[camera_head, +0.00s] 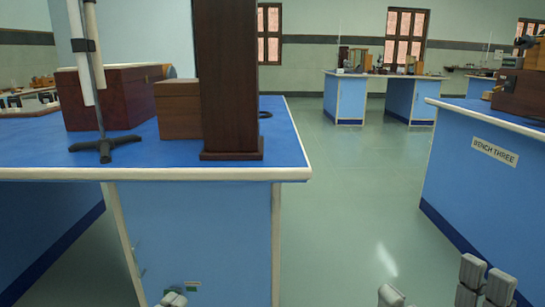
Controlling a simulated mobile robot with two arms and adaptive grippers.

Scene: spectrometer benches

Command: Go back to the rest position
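My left gripper (174,299) shows only as small grey tips at the bottom edge, in front of the near bench's side. The rest of it is cut off, so its opening cannot be told. My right gripper (432,290) shows at the bottom right, with grey finger parts on both sides of a clear gap over the floor. It looks open, and nothing is seen between its fingers. Its lower part is out of the picture.
The near blue bench (283,143) bears a tall dark wooden column (228,75), a wooden box (179,110), a larger reddish box (110,96) and a black-footed stand (104,146). Bench three (480,180) stands at the right. Green floor (355,200) is clear between the benches.

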